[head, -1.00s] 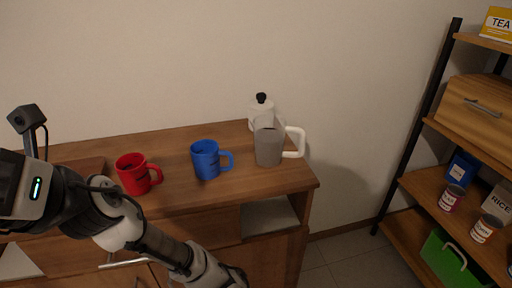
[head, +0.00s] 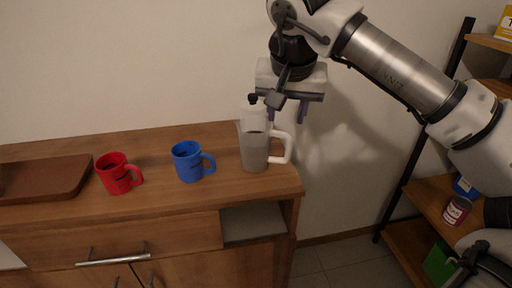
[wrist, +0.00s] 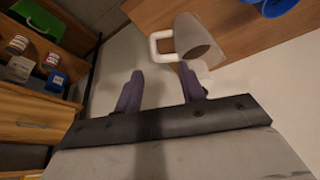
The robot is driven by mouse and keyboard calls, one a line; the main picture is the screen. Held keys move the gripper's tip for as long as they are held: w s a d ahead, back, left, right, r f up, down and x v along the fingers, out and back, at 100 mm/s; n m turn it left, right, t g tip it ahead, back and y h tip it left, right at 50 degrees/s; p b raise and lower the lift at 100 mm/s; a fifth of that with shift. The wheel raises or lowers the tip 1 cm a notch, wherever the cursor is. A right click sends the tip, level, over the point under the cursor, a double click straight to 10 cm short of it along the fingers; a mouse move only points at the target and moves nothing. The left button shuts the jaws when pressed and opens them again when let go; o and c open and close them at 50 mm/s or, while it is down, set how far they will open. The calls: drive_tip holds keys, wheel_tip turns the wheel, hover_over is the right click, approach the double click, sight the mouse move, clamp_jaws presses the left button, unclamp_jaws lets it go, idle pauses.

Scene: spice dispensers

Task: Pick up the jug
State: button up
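The jug (head: 254,152) has a grey body and a white handle and stands upright near the right end of the wooden cabinet top. In the wrist view the jug (wrist: 196,36) shows at the top centre, its handle toward the left. My gripper (head: 287,112) is above and slightly right of the jug, pointing down, with its purple fingers apart. In the wrist view my gripper (wrist: 160,88) is open with nothing between the fingers. The handle lies beyond the fingertips and is not touched.
A white pot with a black knob (head: 253,115) stands right behind the jug. A blue mug (head: 188,162) and a red mug (head: 117,174) stand to the left. A brown board (head: 50,180) lies at the far left. A shelf unit (head: 408,186) stands at the right.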

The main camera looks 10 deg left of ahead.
sight(288, 147)
drive_tip(key=x, duration=0.2)
drive_tip(key=d+x, duration=0.1)
drive_tip(key=x, duration=0.4)
drive_tip(key=shift+w+d+f, duration=0.2)
drive_tip(key=shift+w+f, duration=0.1)
drive_tip(key=shift+p+x, duration=0.4)
drive_tip(key=shift+x, duration=2.55)
drive_tip(key=shift+s+d, duration=0.1)
clamp_jaws()
